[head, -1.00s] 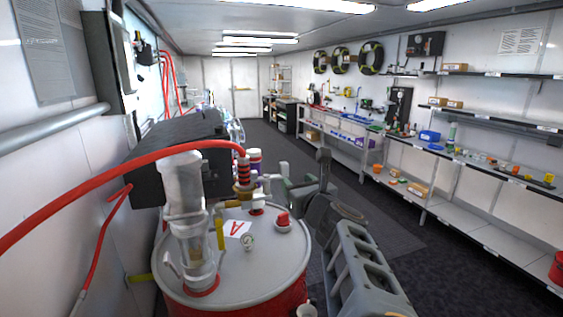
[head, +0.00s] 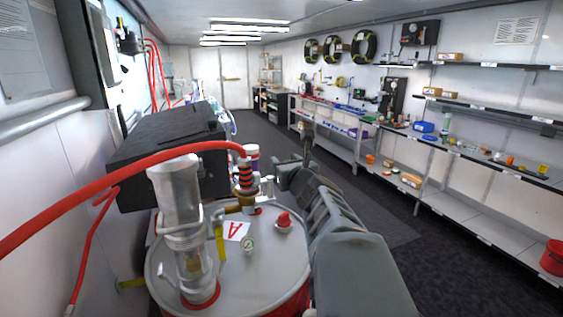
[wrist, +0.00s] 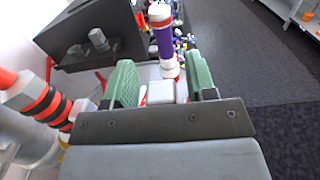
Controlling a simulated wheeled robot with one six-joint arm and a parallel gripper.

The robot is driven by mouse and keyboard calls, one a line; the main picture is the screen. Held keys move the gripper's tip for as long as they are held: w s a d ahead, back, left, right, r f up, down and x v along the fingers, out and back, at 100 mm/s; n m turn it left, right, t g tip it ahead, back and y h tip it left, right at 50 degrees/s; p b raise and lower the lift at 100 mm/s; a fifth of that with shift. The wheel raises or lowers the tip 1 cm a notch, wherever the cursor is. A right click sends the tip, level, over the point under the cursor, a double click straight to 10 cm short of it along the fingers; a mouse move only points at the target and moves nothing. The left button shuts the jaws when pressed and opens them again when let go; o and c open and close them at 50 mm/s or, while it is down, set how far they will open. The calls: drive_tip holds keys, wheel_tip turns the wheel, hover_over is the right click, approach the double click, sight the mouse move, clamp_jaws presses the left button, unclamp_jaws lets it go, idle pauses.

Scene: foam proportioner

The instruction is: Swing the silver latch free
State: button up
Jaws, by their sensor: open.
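A silver fitting (head: 267,186), which looks like the latch, stands beside the red-and-black hose coupling (head: 245,178) on top of the drum (head: 225,265). My gripper (head: 288,173) is just right of it in the head view, with my arm reaching in from the right. In the wrist view my gripper (wrist: 160,72) is open, its green fingers spread apart. A pale grey block (wrist: 162,92), probably the latch, shows between the fingers near their base. I cannot tell whether either finger touches it. My gripper's plate hides what lies below.
A clear cylinder (head: 177,205) rises from the drum at left. A red hose (head: 110,175) arches to the coupling. A black box (head: 170,150) and a purple-and-white bottle (wrist: 163,40) stand beyond. Shelves (head: 470,200) line the right wall; the floor between is clear.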

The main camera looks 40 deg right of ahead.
drive_tip(key=shift+d, duration=0.1)
drive_tip(key=c, duration=0.9)
drive_tip(key=shift+w, duration=0.1)
drive_tip(key=shift+w+a+n+g+y+p, duration=0.7)
drive_tip(key=shift+n+g+y+p, duration=0.6)
drive_tip(key=shift+n+y, duration=1.35)
drive_tip(key=shift+w+a+n+g+y+p, duration=0.65)
drive_tip(key=shift+n+y+p, duration=1.15)
drive_tip(key=shift+y, duration=1.75)
drive_tip(key=shift+w+a+n+g+y+p, duration=0.45)
drive_tip(key=shift+w+n+g+y+p, duration=0.7)
drive_tip(key=shift+n+y, duration=1.5)
drive_tip(key=shift+s+a+m+y+p, duration=0.1)
drive_tip(key=shift+s+m+y+p, duration=0.15)
drive_tip(key=shift+m+y+p, duration=0.25)
